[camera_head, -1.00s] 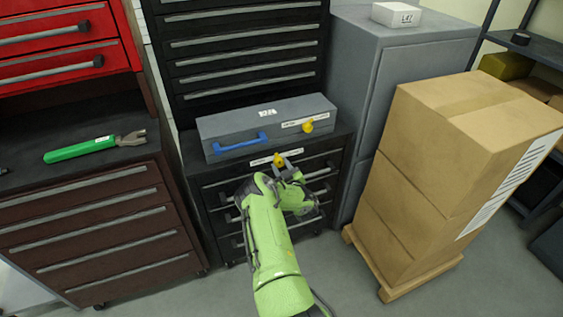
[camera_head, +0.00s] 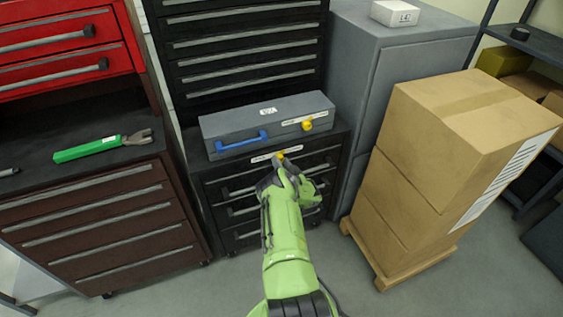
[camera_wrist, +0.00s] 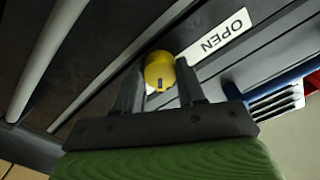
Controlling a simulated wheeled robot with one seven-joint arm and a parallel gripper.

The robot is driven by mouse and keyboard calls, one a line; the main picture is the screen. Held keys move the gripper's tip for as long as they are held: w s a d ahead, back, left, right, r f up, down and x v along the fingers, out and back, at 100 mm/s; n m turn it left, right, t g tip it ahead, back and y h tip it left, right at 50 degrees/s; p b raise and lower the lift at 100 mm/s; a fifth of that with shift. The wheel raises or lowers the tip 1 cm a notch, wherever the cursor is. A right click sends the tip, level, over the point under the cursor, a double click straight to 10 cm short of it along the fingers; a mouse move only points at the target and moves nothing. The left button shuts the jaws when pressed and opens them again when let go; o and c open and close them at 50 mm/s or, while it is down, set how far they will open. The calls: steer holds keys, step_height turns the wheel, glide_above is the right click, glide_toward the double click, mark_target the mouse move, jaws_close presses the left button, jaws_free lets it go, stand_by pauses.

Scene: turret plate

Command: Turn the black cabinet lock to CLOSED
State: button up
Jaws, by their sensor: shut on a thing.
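The black cabinet's lock is a yellow knob (camera_head: 281,154) on the front top edge of the low black drawer cabinet (camera_head: 225,193), beside a white label strip (camera_head: 265,157). In the wrist view the yellow knob (camera_wrist: 159,68) sits between my two dark fingers, with a small dark mark on its lower side. A white label reading OPEN (camera_wrist: 219,33) is to its upper right. My gripper (camera_wrist: 160,80) is shut on the knob. In the head view my green arm reaches up to the cabinet, and my gripper (camera_head: 279,166) partly hides the knob and drawer fronts.
A grey case (camera_head: 268,118) with a blue handle (camera_head: 241,141) and another yellow knob (camera_head: 307,125) lies on the cabinet. Stacked cardboard boxes (camera_head: 420,180) stand close on the right. A brown drawer cabinet (camera_head: 100,230) is on the left, with a green-handled tool (camera_head: 95,148) on top.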

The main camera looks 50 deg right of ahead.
steer(key=shift+m, duration=0.5)
steer(key=o, duration=1.1)
steer(key=shift+c, duration=0.2)
steer(key=p+v, duration=0.8)
steer(key=v, duration=0.7)
steer(key=shift+s+a, duration=0.15)
steer(key=shift+s, duration=0.25)
